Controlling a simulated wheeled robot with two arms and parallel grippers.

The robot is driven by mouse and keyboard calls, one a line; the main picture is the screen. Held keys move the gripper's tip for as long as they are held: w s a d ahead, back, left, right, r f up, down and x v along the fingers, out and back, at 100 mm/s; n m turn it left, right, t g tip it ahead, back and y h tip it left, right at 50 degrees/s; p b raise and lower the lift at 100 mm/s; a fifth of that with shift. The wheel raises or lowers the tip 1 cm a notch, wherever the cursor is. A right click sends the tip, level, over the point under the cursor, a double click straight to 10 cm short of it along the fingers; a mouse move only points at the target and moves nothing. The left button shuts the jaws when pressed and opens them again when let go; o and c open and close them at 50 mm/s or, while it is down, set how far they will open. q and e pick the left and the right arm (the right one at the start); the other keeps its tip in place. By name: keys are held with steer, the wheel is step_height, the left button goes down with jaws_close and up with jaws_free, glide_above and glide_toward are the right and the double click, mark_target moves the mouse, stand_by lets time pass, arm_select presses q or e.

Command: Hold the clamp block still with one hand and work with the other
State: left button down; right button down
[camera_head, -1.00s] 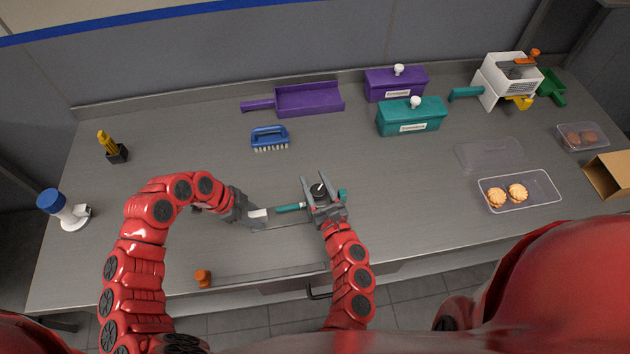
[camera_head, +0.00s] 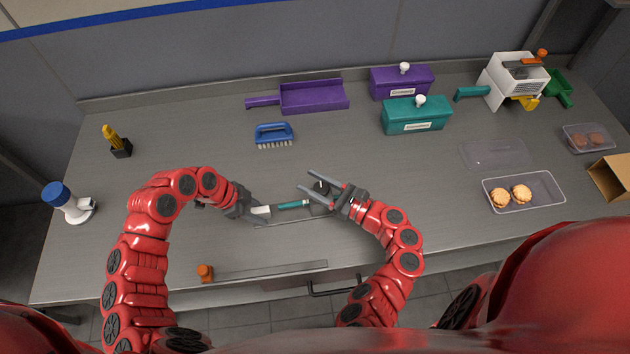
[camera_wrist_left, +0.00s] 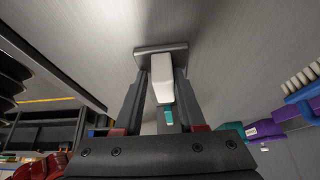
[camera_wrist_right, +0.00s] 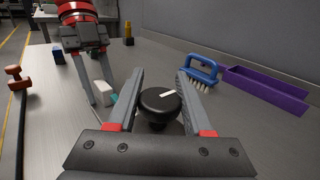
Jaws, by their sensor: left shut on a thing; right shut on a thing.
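My left gripper (camera_head: 256,213) is shut on a white block (camera_wrist_left: 162,78), which I take to be the clamp block. In the left wrist view the block stands between the fingers against a grey bar (camera_wrist_left: 160,49). A teal piece (camera_head: 293,204) lies right of it, towards a round black knob (camera_head: 322,187). My right gripper (camera_head: 306,183) is shut on the knob, with one finger along each side. The right wrist view shows the knob (camera_wrist_right: 157,104) with a white mark on top. What is beneath the knob is mostly hidden.
A blue brush (camera_head: 274,133) and a purple scoop tray (camera_head: 313,97) lie behind the grippers. Purple (camera_head: 400,83) and teal (camera_head: 412,118) boxes stand further right. A clear tray (camera_head: 550,190) holds biscuits. An orange-ended bar (camera_head: 265,271) lies along the front edge.

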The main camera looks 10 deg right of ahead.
steer(key=shift+s+a+f+n+g+y, duration=0.2)
steer(key=shift+a+n+g+y, duration=0.1)
steer(key=shift+n+g+y, duration=0.25)
steer(key=shift+s+a+g, duration=0.1)
steer(key=shift+s+g, duration=0.05)
steer(key=shift+g, duration=0.1)
steer(key=shift+c, duration=1.5)
jaws_free()
steer(key=shift+a, duration=0.1)
steer(key=shift+d, duration=0.25)
steer(key=shift+d, duration=0.3)
steer(key=v, duration=1.1)
steer(key=shift+s, duration=0.45)
steer(key=shift+d, duration=0.1)
